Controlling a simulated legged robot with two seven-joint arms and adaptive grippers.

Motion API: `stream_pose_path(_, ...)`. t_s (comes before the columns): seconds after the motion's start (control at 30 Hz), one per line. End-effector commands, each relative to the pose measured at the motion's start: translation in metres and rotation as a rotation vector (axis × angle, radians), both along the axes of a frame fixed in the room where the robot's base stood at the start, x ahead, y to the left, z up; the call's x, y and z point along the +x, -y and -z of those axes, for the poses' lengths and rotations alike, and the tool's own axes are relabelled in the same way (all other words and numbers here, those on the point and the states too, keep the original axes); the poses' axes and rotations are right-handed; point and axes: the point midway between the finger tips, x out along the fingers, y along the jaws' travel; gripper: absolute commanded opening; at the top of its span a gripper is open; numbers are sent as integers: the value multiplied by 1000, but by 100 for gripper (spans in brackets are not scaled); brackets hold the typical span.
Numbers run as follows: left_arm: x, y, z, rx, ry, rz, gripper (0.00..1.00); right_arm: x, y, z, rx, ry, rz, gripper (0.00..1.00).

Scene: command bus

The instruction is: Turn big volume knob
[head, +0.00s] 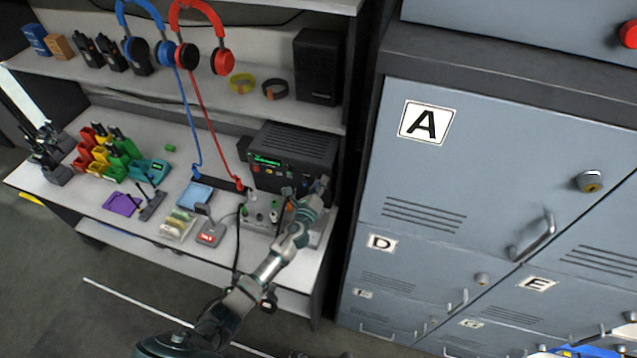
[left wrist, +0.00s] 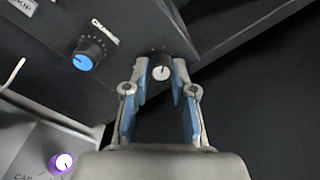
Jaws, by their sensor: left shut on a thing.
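A black knob with a pale face (left wrist: 160,70) sits on the front of a dark radio unit. In the left wrist view the two blue-padded fingers of my left gripper (left wrist: 162,82) are closed around it, one on each side. No label for this knob is readable. In the head view my left gripper (head: 319,188) is at the lower right of the radio's front (head: 290,155) and hides the knob. My right gripper is not in view.
A blue-faced channel knob (left wrist: 88,55) is left of the held knob. A purple knob (left wrist: 62,162) is lower on a panel. A microphone base (head: 211,234) stands on the desk. Headphone cords (head: 186,120) hang left of the radio. Grey lockers (head: 440,170) stand right.

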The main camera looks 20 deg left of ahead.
Motion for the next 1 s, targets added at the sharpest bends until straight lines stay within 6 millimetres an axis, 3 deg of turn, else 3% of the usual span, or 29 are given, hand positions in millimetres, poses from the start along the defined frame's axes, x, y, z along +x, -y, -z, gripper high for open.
stream_pose_path(0.13,0,-2,-2,-8,6,11,0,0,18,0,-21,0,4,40)
stream_pose_path(0.27,0,-3,-3,-13,8,16,0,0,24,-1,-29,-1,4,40)
stream_pose_path(0.53,0,-5,-4,-42,10,8,0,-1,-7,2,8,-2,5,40)
stream_pose_path(0.63,0,-6,-4,-83,8,3,0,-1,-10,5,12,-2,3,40)
stream_pose_path(1.0,0,-8,-4,-371,1,4,0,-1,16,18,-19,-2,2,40)
